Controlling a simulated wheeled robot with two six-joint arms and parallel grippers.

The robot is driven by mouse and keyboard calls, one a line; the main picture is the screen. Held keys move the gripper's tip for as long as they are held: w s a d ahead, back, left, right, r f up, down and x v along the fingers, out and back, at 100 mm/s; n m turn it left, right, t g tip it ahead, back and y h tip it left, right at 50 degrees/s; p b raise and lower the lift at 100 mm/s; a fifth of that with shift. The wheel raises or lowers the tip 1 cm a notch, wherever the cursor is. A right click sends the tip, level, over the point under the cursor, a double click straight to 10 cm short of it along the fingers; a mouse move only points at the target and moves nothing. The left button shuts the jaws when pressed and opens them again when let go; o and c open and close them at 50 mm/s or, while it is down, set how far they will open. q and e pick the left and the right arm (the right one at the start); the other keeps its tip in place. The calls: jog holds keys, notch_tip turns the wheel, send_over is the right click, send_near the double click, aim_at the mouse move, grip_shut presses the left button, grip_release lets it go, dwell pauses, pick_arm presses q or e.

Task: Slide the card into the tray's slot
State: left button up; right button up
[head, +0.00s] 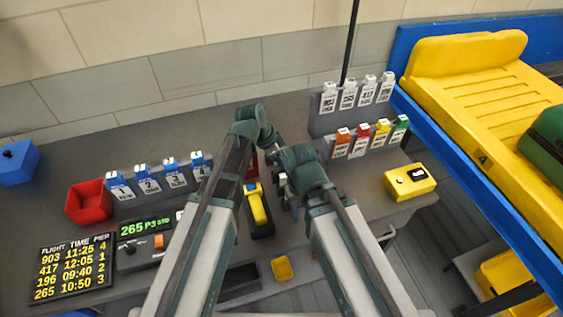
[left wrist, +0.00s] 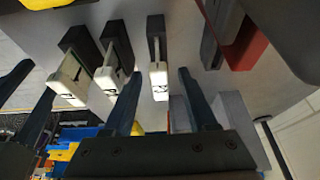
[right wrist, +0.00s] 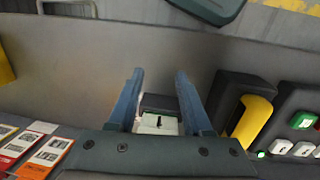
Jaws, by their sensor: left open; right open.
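Upright cards stand in racks: blue-topped numbered ones (head: 160,180) at left, white-topped ones (head: 357,93) at back right and coloured-topped ones (head: 370,139) below them. I cannot tell which is the task's card. A yellow tray (head: 505,95) lies on the conveyor at right; I cannot make out its slot. My right gripper (head: 289,203) is open over the middle of the desk; in the right wrist view a white piece (right wrist: 157,123) shows between its fingers. My left gripper (left wrist: 162,100) is open, with a white-ended piece (left wrist: 158,80) beyond it; in the head view it is mostly hidden.
A black board (head: 72,268) lists flights, and a green display (head: 146,228) reads 265 P3 STD. A red bin (head: 89,203) stands at left. A yellow handheld device (head: 257,205) sits in a dark holder between my arms. A yellow box (head: 409,181) stands at right.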

pick_arm(q)
grip_shut()
jog(key=shift+r, duration=0.3)
pick_arm(e)
jog(key=shift+r, duration=0.25)
pick_arm(q)
jog(key=shift+r+p, duration=2.25)
jog(key=shift+p, duration=0.25)
pick_arm(e)
jog(key=shift+r, duration=2.25)
pick_arm(q)
jog(key=shift+r, duration=0.15)
pick_arm(e)
jog(key=shift+r, duration=0.2)
pick_arm(q)
notch_tip(320, 180, up, 4)
jog(key=p, duration=0.4)
pick_arm(e)
notch_tip(320, 180, up, 4)
jog(key=shift+f, duration=0.1)
